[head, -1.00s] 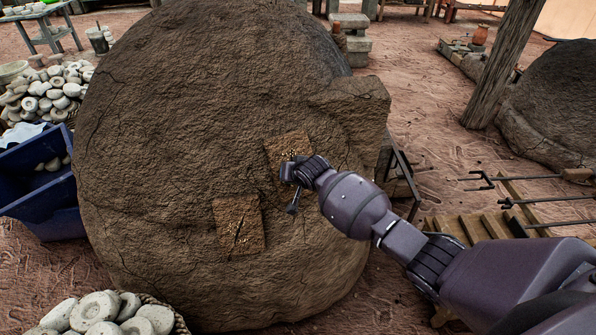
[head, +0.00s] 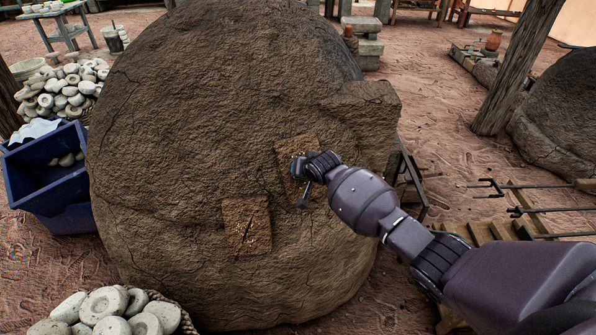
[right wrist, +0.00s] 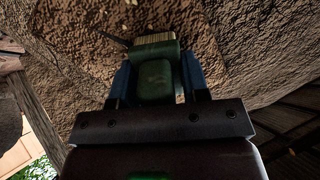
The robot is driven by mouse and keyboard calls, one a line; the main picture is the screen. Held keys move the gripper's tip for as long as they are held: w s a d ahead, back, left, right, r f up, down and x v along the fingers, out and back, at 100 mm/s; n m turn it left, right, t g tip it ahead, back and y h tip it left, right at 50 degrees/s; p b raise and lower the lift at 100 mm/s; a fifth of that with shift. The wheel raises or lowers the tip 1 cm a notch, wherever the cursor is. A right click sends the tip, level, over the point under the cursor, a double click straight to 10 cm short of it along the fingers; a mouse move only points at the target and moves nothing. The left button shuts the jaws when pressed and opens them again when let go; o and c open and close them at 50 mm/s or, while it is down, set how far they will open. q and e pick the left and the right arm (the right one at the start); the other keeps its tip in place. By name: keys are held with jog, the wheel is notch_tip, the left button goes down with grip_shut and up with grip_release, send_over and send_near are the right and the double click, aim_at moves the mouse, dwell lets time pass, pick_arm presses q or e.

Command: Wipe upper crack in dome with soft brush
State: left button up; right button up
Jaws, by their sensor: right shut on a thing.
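The big brown mud dome (head: 190,120) fills the middle of the head view. A lighter upper patch (head: 291,149) and a lower patch (head: 246,225) with a dark crack (head: 247,232) lie on its face. My right gripper (head: 302,170) is at the upper patch and covers much of it, so its crack is mostly hidden. In the right wrist view it (right wrist: 155,80) is shut on the soft brush, which has a green handle (right wrist: 155,81) and pale bristles (right wrist: 154,38). The bristles point at the dome wall; contact is unclear. My left gripper is out of view.
A blue bin (head: 55,185) and a pile of pale stones or lumps (head: 65,88) stand left of the dome. A basket of similar pieces (head: 110,312) is in front left. A wooden post (head: 515,70) and metal rods (head: 545,210) are at the right.

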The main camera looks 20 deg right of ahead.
aim_at(290, 160)
jog(key=shift+w+d, duration=0.2)
jog(key=shift+d, duration=1.2)
jog(key=shift+w+d, duration=0.15)
jog(key=shift+d, duration=1.25)
jog(key=shift+w+a+r, duration=0.15)
jog(key=shift+w+r, duration=0.45)
jog(key=shift+r, duration=0.1)
jog(key=shift+s+a+p, duration=0.2)
jog(key=shift+a+p, duration=0.25)
jog(key=shift+a, duration=0.8)
jog(key=shift+s+a+p, duration=0.15)
jog(key=shift+a+p, duration=0.35)
jog(key=shift+a, duration=0.75)
jog(key=shift+s+a+p, duration=0.2)
jog(key=shift+a+p, duration=0.25)
jog(key=shift+a, duration=0.8)
jog(key=shift+w, duration=0.1)
jog(key=shift+w+r, duration=0.55)
jog(key=shift+r, duration=0.1)
jog(key=shift+w+d, duration=0.15)
jog(key=shift+d, duration=0.8)
jog(key=shift+w+d, duration=0.1)
jog(key=shift+d, duration=0.8)
jog(key=shift+w+d+b, duration=0.15)
jog(key=shift+d+b, duration=0.05)
jog(key=shift+d, duration=0.75)
jog(key=shift+w+d+b, duration=0.1)
jog(key=shift+d+b, duration=0.05)
jog(key=shift+d, duration=0.75)
